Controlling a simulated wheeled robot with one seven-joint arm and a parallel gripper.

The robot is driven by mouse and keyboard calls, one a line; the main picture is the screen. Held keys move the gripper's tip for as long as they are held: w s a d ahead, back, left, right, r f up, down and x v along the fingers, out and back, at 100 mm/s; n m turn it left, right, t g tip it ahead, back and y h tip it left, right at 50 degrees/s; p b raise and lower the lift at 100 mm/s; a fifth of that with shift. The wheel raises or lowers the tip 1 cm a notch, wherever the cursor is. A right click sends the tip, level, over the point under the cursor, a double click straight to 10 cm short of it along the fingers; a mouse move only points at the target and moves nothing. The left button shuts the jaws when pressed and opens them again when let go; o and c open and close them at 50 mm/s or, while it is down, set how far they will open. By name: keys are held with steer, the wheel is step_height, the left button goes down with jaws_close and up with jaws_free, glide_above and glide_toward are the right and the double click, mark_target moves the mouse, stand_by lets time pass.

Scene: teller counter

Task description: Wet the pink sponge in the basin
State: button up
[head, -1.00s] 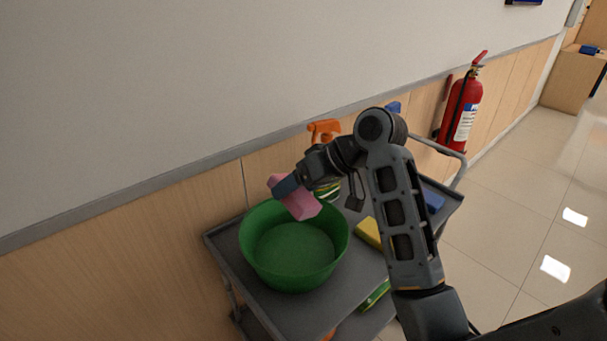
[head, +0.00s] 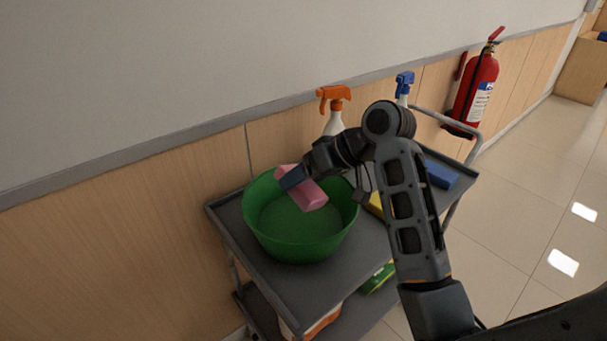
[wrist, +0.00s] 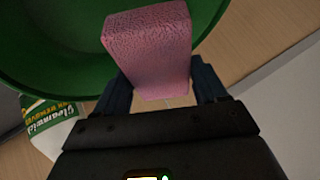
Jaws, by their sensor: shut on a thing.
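The pink sponge (head: 304,190) is held by my gripper (head: 292,179), tilted, over the green basin in the head view. In the wrist view the sponge (wrist: 150,45) sits between the two dark fingers of my gripper (wrist: 160,90). The green basin (head: 270,248) stands on the left part of the cart's grey top. In the wrist view the basin's green side (wrist: 55,50) lies beyond the sponge. The head view does not clearly show whether the sponge is below the rim, and I cannot make out a water surface.
The grey cart top (head: 340,258) also holds a spray bottle with orange head (head: 334,98), a blue-headed one (head: 403,85), a yellow sponge (head: 376,204) partly behind my arm, and a blue sponge (head: 441,174). The wall (head: 180,158) runs close behind. A fire extinguisher (head: 476,92) hangs at right.

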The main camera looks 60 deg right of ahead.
step_height(320, 180, down, 5)
steer(key=shift+r+b, duration=0.1)
steer(key=shift+b, duration=0.8)
steer(key=shift+r, duration=0.1)
step_height(320, 180, up, 10)
steer(key=p, duration=1)
steer(key=shift+f, duration=0.2)
stand_by(1.9)
steer(key=shift+r, duration=1.95)
steer(key=shift+s, duration=0.1)
